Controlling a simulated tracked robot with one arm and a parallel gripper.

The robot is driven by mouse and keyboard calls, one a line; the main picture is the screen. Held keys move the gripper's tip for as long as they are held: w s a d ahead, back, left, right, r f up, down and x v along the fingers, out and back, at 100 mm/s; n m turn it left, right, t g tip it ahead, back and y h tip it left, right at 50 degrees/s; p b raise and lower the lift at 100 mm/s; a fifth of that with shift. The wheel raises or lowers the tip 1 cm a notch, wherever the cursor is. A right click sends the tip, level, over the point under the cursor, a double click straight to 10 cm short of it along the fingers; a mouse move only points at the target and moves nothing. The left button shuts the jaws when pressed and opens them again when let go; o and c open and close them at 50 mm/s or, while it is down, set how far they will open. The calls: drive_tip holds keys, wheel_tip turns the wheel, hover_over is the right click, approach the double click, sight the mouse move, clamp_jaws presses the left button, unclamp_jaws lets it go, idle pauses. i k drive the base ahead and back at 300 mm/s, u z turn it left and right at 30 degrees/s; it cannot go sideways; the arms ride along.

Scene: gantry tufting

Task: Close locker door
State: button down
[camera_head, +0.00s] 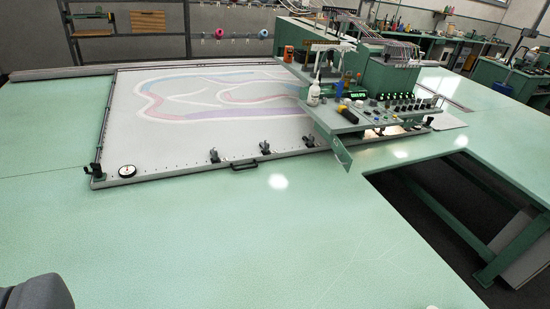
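No locker and no locker door can be made out in the head camera view. A dark grey rounded shape (38,292) shows at the bottom left corner; I cannot tell whether it is part of my gripper or arm. No gripper fingers are visible, and nothing is seen held.
A large pale green table (200,240) fills the foreground. A white tufting frame (120,110) with a coloured pattern lies on it. A green machine (385,78) with a control panel stands at its right. An opening (430,220) cuts into the table at right. Shelves and benches stand behind.

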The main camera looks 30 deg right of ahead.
sight(342, 156)
drive_tip(key=u, duration=1.5)
drive_tip(key=k, duration=1.65)
drive_tip(key=z, duration=1.25)
drive_tip(key=i, duration=1.45)
drive_tip(key=u, duration=0.05)
